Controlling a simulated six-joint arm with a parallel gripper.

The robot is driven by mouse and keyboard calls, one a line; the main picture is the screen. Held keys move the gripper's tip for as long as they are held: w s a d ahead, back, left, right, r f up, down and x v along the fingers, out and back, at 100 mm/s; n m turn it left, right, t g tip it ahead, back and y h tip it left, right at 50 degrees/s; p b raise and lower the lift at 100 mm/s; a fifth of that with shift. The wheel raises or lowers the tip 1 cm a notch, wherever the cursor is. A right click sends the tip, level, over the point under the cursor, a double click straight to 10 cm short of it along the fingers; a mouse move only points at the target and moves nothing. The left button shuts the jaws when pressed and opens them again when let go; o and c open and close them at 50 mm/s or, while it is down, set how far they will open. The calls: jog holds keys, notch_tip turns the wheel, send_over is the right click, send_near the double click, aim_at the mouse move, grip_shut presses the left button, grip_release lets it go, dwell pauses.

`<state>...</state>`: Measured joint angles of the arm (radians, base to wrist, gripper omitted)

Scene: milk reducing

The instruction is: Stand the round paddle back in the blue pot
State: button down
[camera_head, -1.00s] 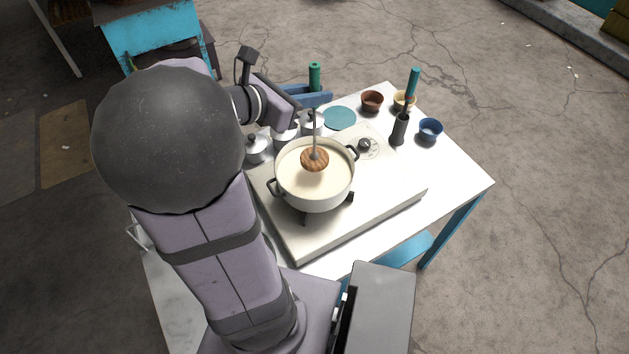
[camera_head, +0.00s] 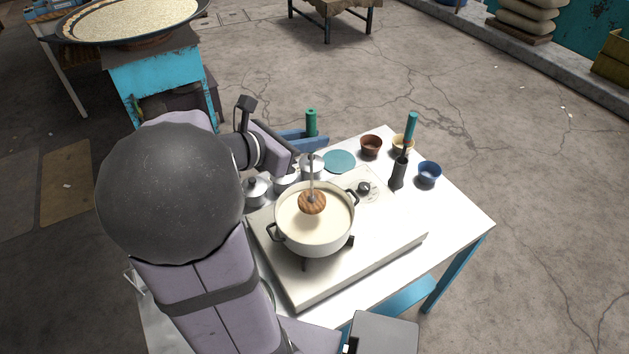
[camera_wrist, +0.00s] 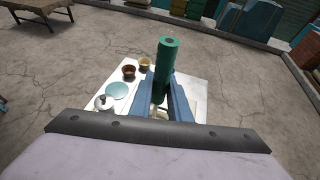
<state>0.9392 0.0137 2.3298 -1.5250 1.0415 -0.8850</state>
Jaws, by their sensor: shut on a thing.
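The round paddle has a green handle (camera_head: 311,122), a thin metal rod and a round brown wooden disc (camera_head: 312,202). My gripper (camera_head: 314,138), with blue fingers, is shut on the handle. The wrist view shows the handle (camera_wrist: 165,62) upright between the fingers. The rod hangs down, and the whole disc shows over the milk inside the pot's outline; its exact height above the milk is hard to tell. The pot (camera_head: 318,243) on the stove looks white with dark side handles, not blue. The only small blue vessel is a bowl (camera_head: 429,174) at the right.
A dark holder (camera_head: 398,174) with a teal-handled tool stands near a brown bowl (camera_head: 371,147) and a yellowish bowl (camera_head: 402,142). Lidded metal pots (camera_head: 257,192) and a teal disc (camera_head: 339,161) lie behind the pot. The white table (camera_head: 455,222) is clear at front right.

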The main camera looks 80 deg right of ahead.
jog(key=w+d+f+n+t+h+p, duration=0.1)
jog(key=w+d+n+t, duration=0.1)
jog(key=w, duration=0.7)
jog(key=w+d+f+n+t+h+p, duration=0.1)
jog(key=w+d+n+t, duration=0.15)
jog(key=w, duration=0.55)
jog(key=w+a+f+n+t, duration=0.1)
jog(key=w+f+n+t, duration=0.1)
jog(key=w, duration=0.7)
jog(key=w+a+f+n+t, duration=0.1)
jog(key=w+f+n+t, duration=0.1)
jog(key=w, duration=0.8)
notch_tip(320, 180, down, 3)
jog(key=shift+w+a+r+t+p, duration=0.15)
jog(key=shift+a+t+p, duration=0.15)
jog(key=shift+t, duration=0.45)
notch_tip(320, 180, down, 10)
jog(key=b, duration=0.8)
